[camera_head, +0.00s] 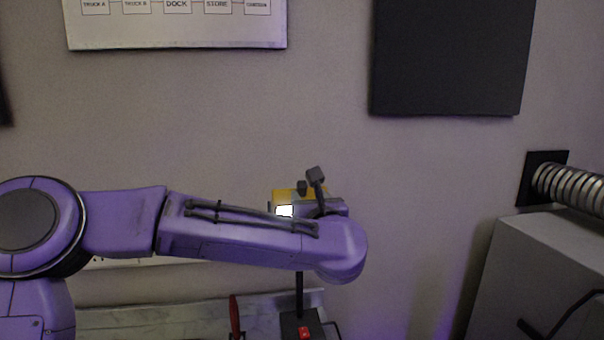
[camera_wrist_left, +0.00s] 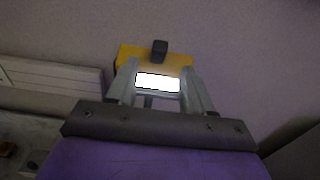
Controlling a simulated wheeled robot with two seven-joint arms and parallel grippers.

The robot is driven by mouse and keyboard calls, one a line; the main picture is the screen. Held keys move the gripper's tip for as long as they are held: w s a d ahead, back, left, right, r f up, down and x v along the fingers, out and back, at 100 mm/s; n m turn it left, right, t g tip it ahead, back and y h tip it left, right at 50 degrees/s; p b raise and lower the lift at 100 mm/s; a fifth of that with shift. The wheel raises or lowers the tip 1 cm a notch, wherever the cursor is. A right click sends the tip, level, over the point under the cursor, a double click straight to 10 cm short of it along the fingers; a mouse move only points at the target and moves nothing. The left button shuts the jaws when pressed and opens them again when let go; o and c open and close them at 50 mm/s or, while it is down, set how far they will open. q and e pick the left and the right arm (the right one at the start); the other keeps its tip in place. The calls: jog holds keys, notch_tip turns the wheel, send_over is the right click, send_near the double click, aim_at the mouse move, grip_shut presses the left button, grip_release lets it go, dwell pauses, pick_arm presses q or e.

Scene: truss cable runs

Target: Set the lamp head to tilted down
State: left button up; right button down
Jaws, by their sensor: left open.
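The lamp head (camera_head: 282,194) is yellow with a bright white lit panel and shows just above my left forearm in the head view. In the left wrist view the lamp head (camera_wrist_left: 126,54) is straight ahead, its lit panel facing the camera, with a dark block on top. My left gripper (camera_wrist_left: 158,78) is open, its two grey fingers on either side of the lit panel; whether they touch the lamp is unclear. The lamp's dark pole (camera_head: 299,293) drops below my arm to a dark base (camera_head: 291,324) with a red button. My right gripper is out of view.
A grey cabinet (camera_head: 548,255) with a ribbed metal hose (camera_head: 572,187) stands at the right. A dark panel (camera_head: 450,55) and a labelled board (camera_head: 175,30) hang on the wall. A red upright part (camera_head: 235,317) stands left of the lamp base.

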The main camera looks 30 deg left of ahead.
aim_at(302, 184)
pick_arm(q)
jog(key=p+x, duration=0.1)
jog(key=x, duration=0.2)
jog(key=p+x, duration=0.4)
jog(key=x, duration=0.1)
jog(key=shift+w+a+r, duration=0.25)
jog(key=shift+w+a+f, duration=0.15)
jog(key=shift+w+a, duration=0.1)
jog(key=shift+w, duration=0.15)
jog(key=shift+d, duration=0.1)
